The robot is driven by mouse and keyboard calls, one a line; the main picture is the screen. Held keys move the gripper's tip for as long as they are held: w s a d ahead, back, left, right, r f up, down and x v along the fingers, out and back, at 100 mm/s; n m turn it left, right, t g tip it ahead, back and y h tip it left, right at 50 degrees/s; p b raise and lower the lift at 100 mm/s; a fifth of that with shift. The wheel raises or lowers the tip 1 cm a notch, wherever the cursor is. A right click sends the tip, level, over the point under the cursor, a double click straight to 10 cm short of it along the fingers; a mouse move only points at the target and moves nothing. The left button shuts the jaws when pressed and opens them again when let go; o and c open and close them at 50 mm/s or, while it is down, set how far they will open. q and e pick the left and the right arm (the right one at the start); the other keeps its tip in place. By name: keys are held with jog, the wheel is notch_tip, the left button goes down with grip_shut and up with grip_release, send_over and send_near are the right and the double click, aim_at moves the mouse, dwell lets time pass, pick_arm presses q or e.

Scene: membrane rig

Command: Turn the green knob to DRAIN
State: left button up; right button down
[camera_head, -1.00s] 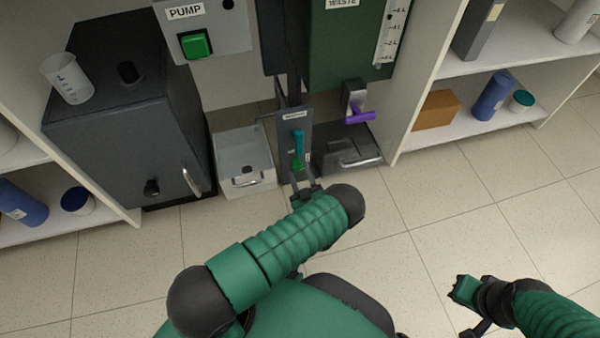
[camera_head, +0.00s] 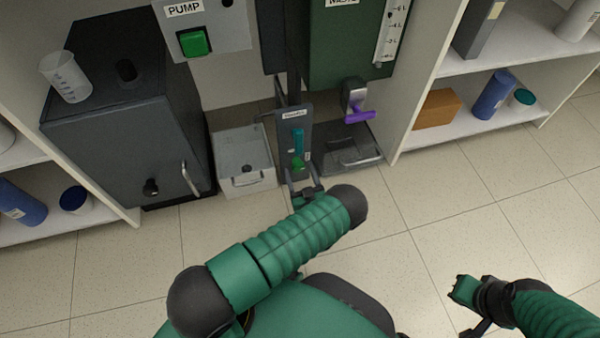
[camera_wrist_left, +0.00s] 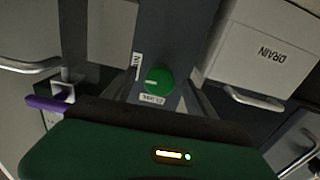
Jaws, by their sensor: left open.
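My left gripper (camera_head: 302,182) is open just in front of the knob, holding nothing. Its fingers show dimly on either side of the knob, apart from it. My right gripper (camera_head: 468,308) hangs at lower right, its jaws unclear.
A pale bin (camera_head: 245,180), marked DRAIN in the wrist view (camera_wrist_left: 262,50), stands left of the panel. A dark tray (camera_head: 350,155) lies right, under a purple-handled valve (camera_head: 358,116). A dark cabinet (camera_head: 120,140) stands farther left. The front floor is clear.

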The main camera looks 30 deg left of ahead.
pick_arm(q)
jog(key=p+v, duration=0.1)
jog(key=v, duration=0.7)
jog(key=shift+p, duration=0.4)
